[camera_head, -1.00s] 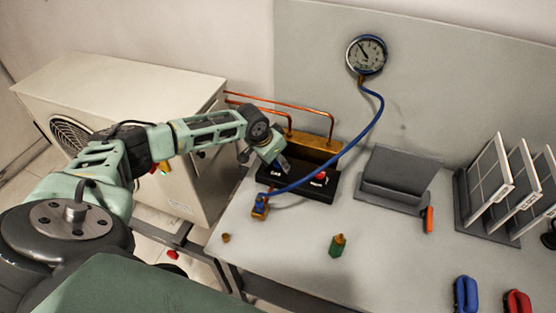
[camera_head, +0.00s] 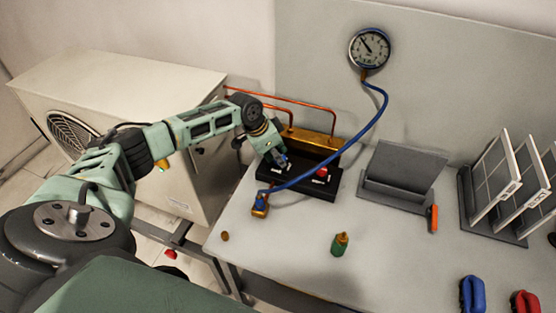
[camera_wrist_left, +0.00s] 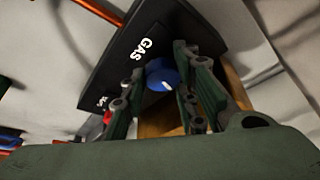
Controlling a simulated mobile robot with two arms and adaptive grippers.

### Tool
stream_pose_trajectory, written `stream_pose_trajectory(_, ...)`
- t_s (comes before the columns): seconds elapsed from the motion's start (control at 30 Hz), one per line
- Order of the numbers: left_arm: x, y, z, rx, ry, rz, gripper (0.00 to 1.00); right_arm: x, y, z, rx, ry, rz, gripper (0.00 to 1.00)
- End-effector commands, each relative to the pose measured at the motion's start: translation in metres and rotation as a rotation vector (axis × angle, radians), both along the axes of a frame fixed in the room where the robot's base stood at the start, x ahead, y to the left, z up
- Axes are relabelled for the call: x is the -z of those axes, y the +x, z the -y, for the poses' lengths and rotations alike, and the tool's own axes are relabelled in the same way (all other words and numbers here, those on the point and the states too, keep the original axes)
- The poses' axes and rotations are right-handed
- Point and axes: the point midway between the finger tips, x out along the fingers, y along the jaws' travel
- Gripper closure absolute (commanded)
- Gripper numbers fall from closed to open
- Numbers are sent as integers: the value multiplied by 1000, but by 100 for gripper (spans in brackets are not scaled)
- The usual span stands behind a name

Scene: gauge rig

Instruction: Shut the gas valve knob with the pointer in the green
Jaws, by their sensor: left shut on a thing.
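The gas valve knob (camera_wrist_left: 162,76) is blue with a white mark, on a black panel (camera_wrist_left: 125,60) lettered GAS in the left wrist view. In the head view the knob is mostly hidden by my left gripper (camera_head: 281,163). My left gripper's fingers (camera_wrist_left: 160,95) are shut on the knob, one on each side. The round gauge (camera_head: 369,48) hangs on the back wall. Its dark pointer leans up and left; I cannot make out a green band at this size. My right gripper is not in view.
A red knob (camera_head: 321,172) sits right of the blue one. A blue hose (camera_head: 370,132) runs from the gauge down to a fitting (camera_head: 260,205). Copper pipes (camera_head: 290,103) pass behind. A green bottle (camera_head: 339,244) and grey holder (camera_head: 403,175) stand on the bench.

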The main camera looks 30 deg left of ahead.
Motion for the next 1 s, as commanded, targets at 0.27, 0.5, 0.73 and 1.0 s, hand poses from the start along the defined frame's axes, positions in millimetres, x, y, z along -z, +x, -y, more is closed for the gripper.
stream_pose_trajectory(0.27, 4, -1, 2, 163, -7, -4, 98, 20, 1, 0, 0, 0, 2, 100)
stream_pose_trajectory(0.5, 2, -2, 3, 182, -8, -7, 98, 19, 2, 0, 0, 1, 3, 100)
stream_pose_trajectory(0.73, 3, -3, 3, 180, -8, -8, 64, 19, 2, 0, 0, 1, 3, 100)
stream_pose_trajectory(1.0, 1, -1, 1, 177, -4, -4, 58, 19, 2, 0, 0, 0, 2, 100)
